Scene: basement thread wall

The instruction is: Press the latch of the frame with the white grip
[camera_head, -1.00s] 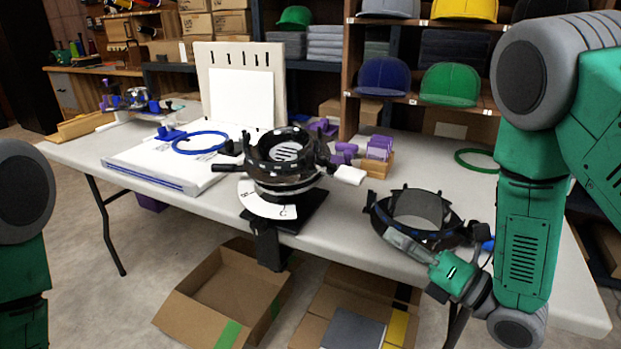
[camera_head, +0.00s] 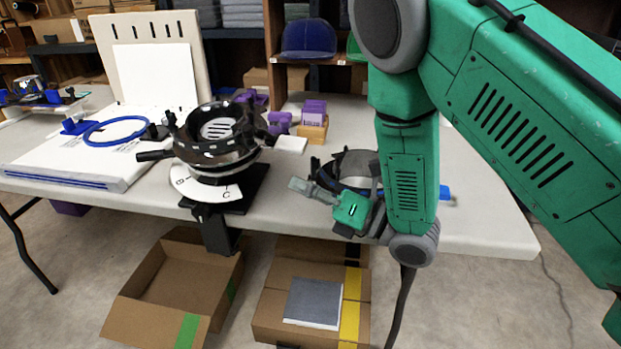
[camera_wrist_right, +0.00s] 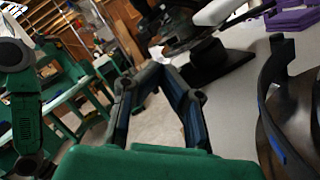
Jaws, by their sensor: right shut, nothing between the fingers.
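The frame with the white grip is a dark ring (camera_head: 212,132) seated on a black stand with a white lettered dial (camera_head: 213,190). Its white grip (camera_head: 291,144) sticks out to the right, and a black grip (camera_head: 155,155) sticks out to the left. I cannot make out the latch clearly. My right gripper (camera_head: 300,186) is shut and empty, below the white grip and apart from it, pointing left. In the right wrist view its fingers (camera_wrist_right: 162,72) converge; the white grip (camera_wrist_right: 218,10) shows at the top edge. My left gripper is out of view.
Another dark frame (camera_head: 350,165) with a blue grip (camera_head: 445,192) lies partly hidden behind my right gripper and forearm. Purple blocks (camera_head: 312,110) stand behind. A blue hoop (camera_head: 115,130) lies on the white board at left.

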